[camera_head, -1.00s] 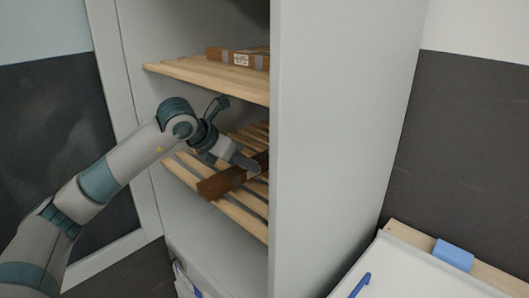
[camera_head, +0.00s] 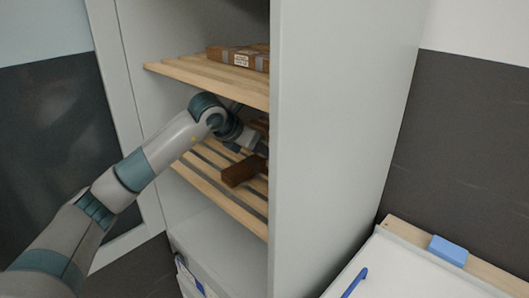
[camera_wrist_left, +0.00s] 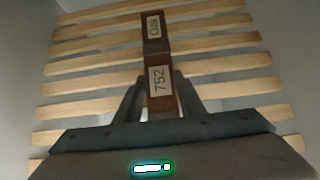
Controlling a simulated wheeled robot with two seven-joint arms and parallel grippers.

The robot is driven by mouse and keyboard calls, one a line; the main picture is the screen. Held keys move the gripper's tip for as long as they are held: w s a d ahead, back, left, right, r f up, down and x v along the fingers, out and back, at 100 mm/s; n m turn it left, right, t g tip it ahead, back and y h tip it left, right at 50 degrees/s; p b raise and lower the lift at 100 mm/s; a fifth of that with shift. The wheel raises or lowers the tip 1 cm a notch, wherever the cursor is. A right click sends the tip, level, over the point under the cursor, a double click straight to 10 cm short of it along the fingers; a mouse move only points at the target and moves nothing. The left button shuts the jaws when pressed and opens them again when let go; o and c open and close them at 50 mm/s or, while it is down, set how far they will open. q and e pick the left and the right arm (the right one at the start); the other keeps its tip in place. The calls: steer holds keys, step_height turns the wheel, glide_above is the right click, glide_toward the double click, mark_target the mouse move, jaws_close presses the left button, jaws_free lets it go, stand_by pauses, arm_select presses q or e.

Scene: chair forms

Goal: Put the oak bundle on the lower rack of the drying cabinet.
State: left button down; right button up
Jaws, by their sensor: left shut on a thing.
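The oak bundle (camera_head: 238,173) is a brown wooden bundle at the lower slatted rack (camera_head: 215,186) of the drying cabinet (camera_head: 335,130). In the left wrist view the bundle (camera_wrist_left: 153,60) shows labels reading "Oak" and "752", with the rack's slats (camera_wrist_left: 90,83) beyond it. My left gripper (camera_wrist_left: 160,88) is shut on the bundle, one finger on each side. In the head view my left gripper (camera_head: 258,146) reaches into the cabinet above the lower rack. I cannot tell whether the bundle touches the slats. Its right end is hidden by the cabinet side. My right gripper is not in view.
Another brown bundle with a label (camera_head: 240,58) lies on the upper rack (camera_head: 200,74), above my left arm. The cabinet's right side wall hides part of the inside. A white surface with a blue clip (camera_head: 449,250) stands at the lower right.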

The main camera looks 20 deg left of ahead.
arm_select(q)
steer(key=shift+w+d+f+p, duration=0.2)
steer(key=shift+w+f+p, duration=0.2)
steer(key=shift+f+p, duration=0.1)
steer(key=shift+s+a+f, duration=0.1)
steer(key=shift+s+f, duration=0.05)
steer(key=shift+f, duration=0.05)
steer(key=shift+f, duration=0.1)
steer(key=c, duration=1.6)
jaws_free()
steer(key=shift+f, duration=0.1)
steer(key=o, duration=0.4)
steer(key=shift+r, duration=0.2)
